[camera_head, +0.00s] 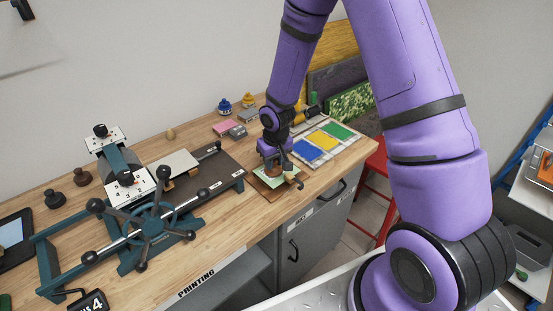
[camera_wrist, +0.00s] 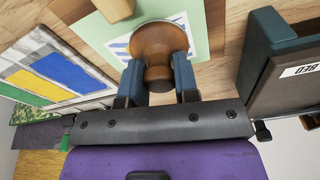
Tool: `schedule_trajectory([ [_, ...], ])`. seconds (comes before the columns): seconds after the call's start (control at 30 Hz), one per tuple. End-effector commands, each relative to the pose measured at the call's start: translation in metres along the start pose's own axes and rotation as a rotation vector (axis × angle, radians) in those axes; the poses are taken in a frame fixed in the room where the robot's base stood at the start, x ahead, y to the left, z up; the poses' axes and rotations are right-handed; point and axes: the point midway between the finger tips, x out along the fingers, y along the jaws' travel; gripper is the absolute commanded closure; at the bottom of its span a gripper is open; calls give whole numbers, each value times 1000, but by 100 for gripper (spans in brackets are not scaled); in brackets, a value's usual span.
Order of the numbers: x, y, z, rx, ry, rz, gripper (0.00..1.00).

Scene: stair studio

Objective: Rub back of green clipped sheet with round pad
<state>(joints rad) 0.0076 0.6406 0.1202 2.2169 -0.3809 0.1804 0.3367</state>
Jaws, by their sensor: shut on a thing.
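My gripper (camera_wrist: 160,88) is shut on the round pad (camera_wrist: 158,40), a brown wooden knob-shaped tool, in the wrist view. The pad is over the green sheet (camera_wrist: 93,32), which bears a white patch with blue marks. I cannot tell whether the pad touches the sheet. A wooden clip or block (camera_wrist: 115,8) sits on the sheet's edge. In the head view my gripper (camera_head: 272,165) is low over the sheet (camera_head: 262,180), which lies on a brown board near the bench's front edge. The pad is mostly hidden there.
A press with a star-shaped handwheel (camera_head: 152,224) fills the bench's left, its dark bed (camera_head: 205,165) reaching close to the sheet. A tray of blue, yellow and green ink slabs (camera_head: 322,141) lies to the right. Small blocks (camera_head: 227,127) and jars stand behind. A red stool (camera_head: 377,160) stands beyond the bench.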

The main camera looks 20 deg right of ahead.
Motion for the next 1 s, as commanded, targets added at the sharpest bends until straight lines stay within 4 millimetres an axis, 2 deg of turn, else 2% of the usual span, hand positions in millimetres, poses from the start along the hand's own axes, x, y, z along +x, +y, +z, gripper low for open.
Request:
schedule_trajectory([
  [0.6, -1, -20, 4, 1, 0, 1, 90],
  [1.0, 1, -6, 1, 3, 0, 1, 90],
])
